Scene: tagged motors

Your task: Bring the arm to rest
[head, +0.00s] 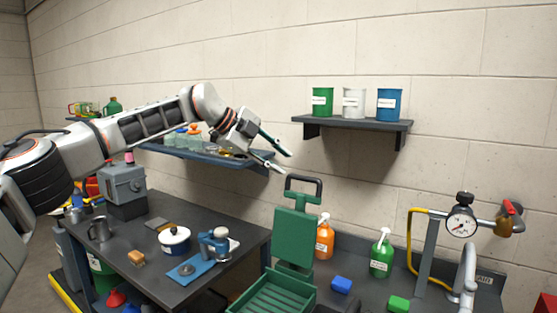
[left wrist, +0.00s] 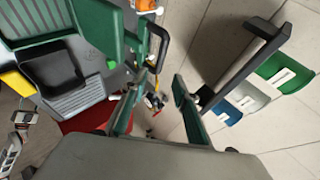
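My left arm (head: 155,122) comes in from the left in the head view and stretches out above the workbench. Its gripper (head: 287,162) is open and empty, its two green-tipped fingers spread apart in the air. It is left of the wall shelf and above the green folding carrier. In the left wrist view the two fingers of the gripper (left wrist: 152,102) also show apart, with nothing between them. My right gripper is in neither view.
The wall shelf (head: 352,124) holds green, white and blue canisters. A lower shelf (head: 207,153) with bottles is behind my arm. The wall above is clear.

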